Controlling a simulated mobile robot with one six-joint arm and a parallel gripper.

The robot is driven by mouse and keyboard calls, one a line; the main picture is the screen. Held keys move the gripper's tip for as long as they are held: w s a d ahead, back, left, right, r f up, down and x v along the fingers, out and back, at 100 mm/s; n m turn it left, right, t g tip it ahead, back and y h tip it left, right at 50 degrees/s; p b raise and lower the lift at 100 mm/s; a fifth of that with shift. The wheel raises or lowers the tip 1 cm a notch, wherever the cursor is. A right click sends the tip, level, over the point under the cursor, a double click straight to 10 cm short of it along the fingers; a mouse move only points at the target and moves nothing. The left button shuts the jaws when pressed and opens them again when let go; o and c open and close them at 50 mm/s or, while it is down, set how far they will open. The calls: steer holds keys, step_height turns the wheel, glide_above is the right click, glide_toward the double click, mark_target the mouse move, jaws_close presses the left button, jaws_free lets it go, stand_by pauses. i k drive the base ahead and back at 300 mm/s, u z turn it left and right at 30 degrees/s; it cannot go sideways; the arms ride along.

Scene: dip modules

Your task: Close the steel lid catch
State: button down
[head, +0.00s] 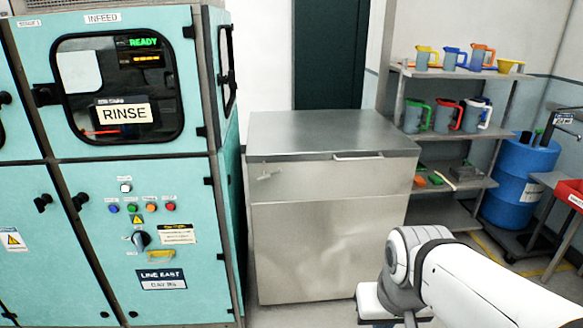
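A steel chest (325,245) with a flat lid (325,130) stands in the middle of the head view. The lid lies down flat on the chest. A small steel catch (265,174) is on the left of the chest's upper front band, a little below the lid edge. It is too small to tell whether it is fastened. A bar handle (358,156) is on the front to the right. My white arm shows at the lower right, apart from the chest. My gripper's fingers do not show.
A teal machine cabinet (125,230) stands close by on the left of the chest. A shelf rack (450,138) with coloured jugs stands behind on the right. A blue drum (520,180) and a red tray (570,190) are farther right.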

mark_target(265, 177)
steer(key=z, duration=0.3)
steer(key=i, duration=1.35)
steer(key=u, duration=0.05)
